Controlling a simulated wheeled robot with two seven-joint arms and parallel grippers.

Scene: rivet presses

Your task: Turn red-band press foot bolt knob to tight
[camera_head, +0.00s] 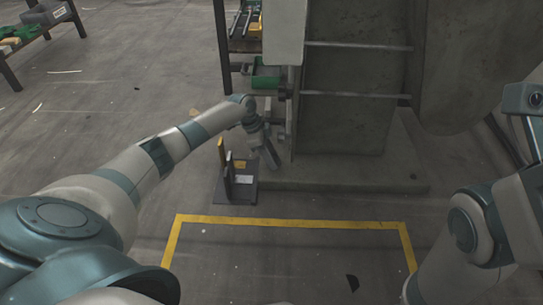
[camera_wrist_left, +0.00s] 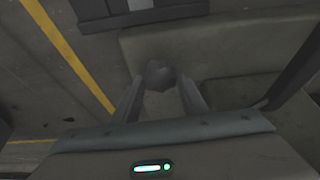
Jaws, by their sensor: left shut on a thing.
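The foot bolt knob (camera_wrist_left: 159,74) is a small dark grey rounded knob, seen in the left wrist view between my left gripper's fingers (camera_wrist_left: 160,86). That gripper is shut on it. In the head view my left gripper (camera_head: 268,156) reaches down at the left side of the big grey press (camera_head: 345,120), close to its base plate (camera_head: 350,180). The knob cannot be made out there. No red band shows on the visible part of the press. My right arm is at the right edge, and its fingers are out of view.
A dark stand (camera_head: 236,190) with a yellow upright (camera_head: 221,152) is just left of my left gripper. A green tray (camera_head: 266,81) sits above it. A table (camera_head: 38,36) stands at the far left.

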